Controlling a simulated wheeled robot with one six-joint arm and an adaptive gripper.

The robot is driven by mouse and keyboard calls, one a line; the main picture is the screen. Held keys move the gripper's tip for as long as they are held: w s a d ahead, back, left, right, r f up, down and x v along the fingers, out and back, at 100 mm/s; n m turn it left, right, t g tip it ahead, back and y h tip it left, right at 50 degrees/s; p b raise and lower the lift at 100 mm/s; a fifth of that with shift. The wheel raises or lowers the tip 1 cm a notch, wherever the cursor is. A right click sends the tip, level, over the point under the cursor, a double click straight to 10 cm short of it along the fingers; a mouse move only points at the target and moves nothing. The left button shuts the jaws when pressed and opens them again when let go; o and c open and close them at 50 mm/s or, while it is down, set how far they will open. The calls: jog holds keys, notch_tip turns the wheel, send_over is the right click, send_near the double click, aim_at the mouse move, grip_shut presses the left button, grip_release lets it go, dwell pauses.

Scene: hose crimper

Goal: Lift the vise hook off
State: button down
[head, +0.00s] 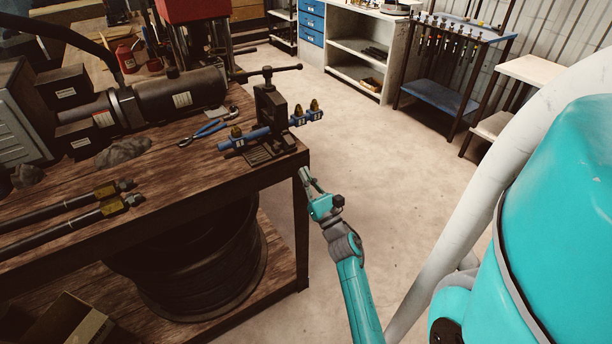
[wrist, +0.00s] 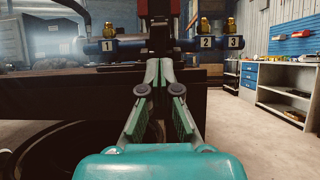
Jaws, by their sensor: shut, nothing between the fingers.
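The dark vise (head: 268,108) stands on a ridged base at the near right corner of the workbench, with a long T-handle on top. I cannot pick out its hook as a separate part in either view. A blue pipe (head: 257,134) runs through the vise, with brass fittings and number labels; it also shows in the wrist view (wrist: 128,46). My gripper (head: 306,178) is shut and empty, just off the bench's right edge and below the pipe. In the wrist view its fingertips (wrist: 159,66) meet in front of the vise and hide its lower part.
Blue-handled pliers (head: 205,130) lie on the workbench (head: 200,175) left of the vise. A crimping machine (head: 170,95) stands behind, and two hoses (head: 75,212) lie near the front. A hose reel (head: 200,265) sits under the bench. The floor to the right is clear.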

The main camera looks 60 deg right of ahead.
aim_at(288, 142)
jog(key=x, duration=0.7)
jog(key=shift+w, duration=0.15)
jog(key=shift+r, duration=0.15)
